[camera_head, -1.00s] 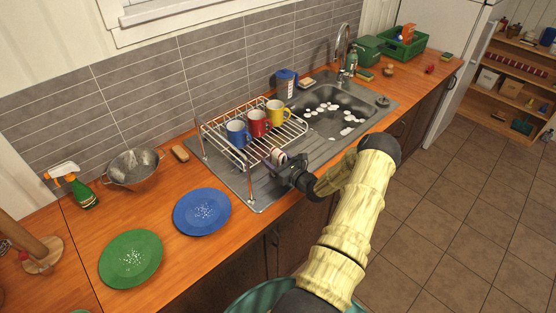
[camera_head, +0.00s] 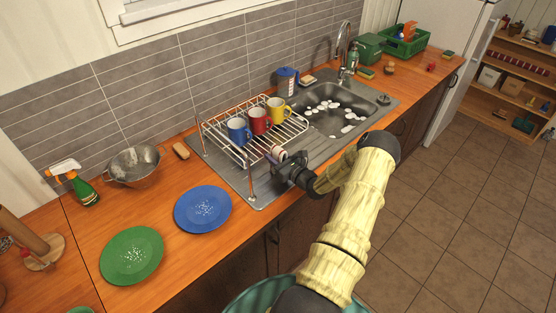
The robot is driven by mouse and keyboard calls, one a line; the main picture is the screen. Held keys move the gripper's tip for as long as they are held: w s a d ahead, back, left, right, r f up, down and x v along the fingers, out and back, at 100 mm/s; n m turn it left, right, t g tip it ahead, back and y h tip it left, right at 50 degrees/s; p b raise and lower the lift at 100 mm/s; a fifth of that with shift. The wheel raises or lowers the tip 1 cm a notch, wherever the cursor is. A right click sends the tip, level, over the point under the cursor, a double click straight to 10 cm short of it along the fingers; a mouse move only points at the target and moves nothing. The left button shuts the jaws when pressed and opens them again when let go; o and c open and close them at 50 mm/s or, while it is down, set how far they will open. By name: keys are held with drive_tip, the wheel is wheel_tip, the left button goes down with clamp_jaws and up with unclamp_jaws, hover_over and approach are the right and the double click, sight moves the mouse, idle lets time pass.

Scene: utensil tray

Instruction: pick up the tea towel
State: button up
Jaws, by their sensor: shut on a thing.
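My gripper (camera_head: 277,158) is over the draining board, at the front right side of the wire dish rack. It is shut on a small white roll with a reddish band, which looks like the tea towel (camera_head: 279,151). Most of the towel's lower part is hidden by my gripper's dark fingers and body. I cannot tell whether the towel touches the rack or the board.
The dish rack (camera_head: 247,150) holds blue (camera_head: 238,132), red (camera_head: 259,121) and yellow (camera_head: 277,109) mugs close by. The sink (camera_head: 350,100) with foam lies right. A blue plate (camera_head: 202,209) and green plate (camera_head: 131,256) lie left on the counter.

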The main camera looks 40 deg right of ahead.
sight(275, 145)
wheel_tip(275, 145, up, 10)
drive_tip(key=b, duration=0.2)
drive_tip(key=shift+b, duration=0.35)
idle(0.5)
